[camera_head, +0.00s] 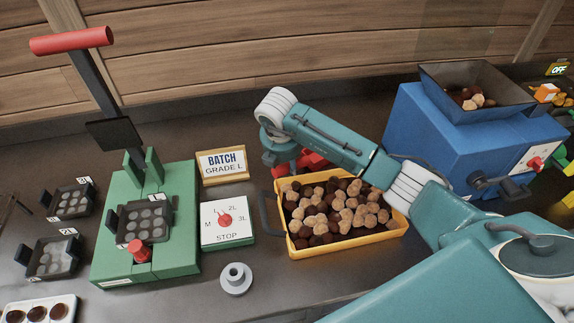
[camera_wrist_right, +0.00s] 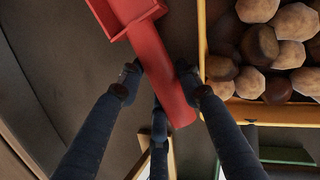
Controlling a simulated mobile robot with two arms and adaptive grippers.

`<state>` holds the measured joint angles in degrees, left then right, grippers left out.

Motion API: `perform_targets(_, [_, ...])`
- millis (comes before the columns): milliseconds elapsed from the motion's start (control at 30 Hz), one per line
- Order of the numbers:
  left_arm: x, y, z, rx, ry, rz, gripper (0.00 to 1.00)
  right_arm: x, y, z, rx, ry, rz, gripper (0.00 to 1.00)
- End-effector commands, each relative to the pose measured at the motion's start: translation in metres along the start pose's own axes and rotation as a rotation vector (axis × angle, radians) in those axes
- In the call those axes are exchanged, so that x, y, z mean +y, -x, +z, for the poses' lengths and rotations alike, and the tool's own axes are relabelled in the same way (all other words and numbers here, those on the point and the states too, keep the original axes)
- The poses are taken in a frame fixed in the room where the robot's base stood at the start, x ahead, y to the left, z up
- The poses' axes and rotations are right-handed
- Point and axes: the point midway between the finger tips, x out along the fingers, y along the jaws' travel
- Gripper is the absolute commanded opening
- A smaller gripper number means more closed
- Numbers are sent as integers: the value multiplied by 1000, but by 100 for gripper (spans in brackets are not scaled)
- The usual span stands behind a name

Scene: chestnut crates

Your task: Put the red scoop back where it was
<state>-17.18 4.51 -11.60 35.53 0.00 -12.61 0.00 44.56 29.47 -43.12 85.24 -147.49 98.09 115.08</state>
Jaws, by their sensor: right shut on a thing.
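The red scoop (camera_head: 316,160) is behind the yellow crate's far edge in the head view, partly hidden by my right arm. In the right wrist view the scoop (camera_wrist_right: 152,62) shows its handle running between the fingers, with its tray end at the top. My right gripper (camera_wrist_right: 158,80) is shut on the handle; in the head view it is mostly hidden under my wrist. The scoop is beside the crate, outside its wall. Whether it touches the counter I cannot tell. My left gripper is not in view.
The yellow crate (camera_head: 335,244) holds many light and dark chestnuts. A green press (camera_head: 110,255) with a red-handled lever, a dial board (camera_head: 240,236) and a batch sign (camera_head: 221,165) stand to the left. A blue hopper machine (camera_head: 425,130) stands right. A grey ring piece (camera_head: 236,280) lies in front.

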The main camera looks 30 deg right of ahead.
Motion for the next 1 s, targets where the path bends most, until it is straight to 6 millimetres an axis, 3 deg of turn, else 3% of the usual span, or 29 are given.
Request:
perform_targets(167, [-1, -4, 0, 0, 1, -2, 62, -2, -5, -1, 0, 1, -3, 1])
perform_targets(200, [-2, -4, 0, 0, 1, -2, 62, -2, -5, -1, 0, 1, -4, 37])
perform_targets(300, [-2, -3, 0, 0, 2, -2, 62, -3, -5, -1, 0, 1, -5, 56])
perform_targets(800, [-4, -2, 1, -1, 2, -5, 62, -3, -4, -1, 0, 1, -6, 57])
perform_targets(1000, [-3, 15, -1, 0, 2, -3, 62, 2, 16, 3, 1, 1, -3, 57])
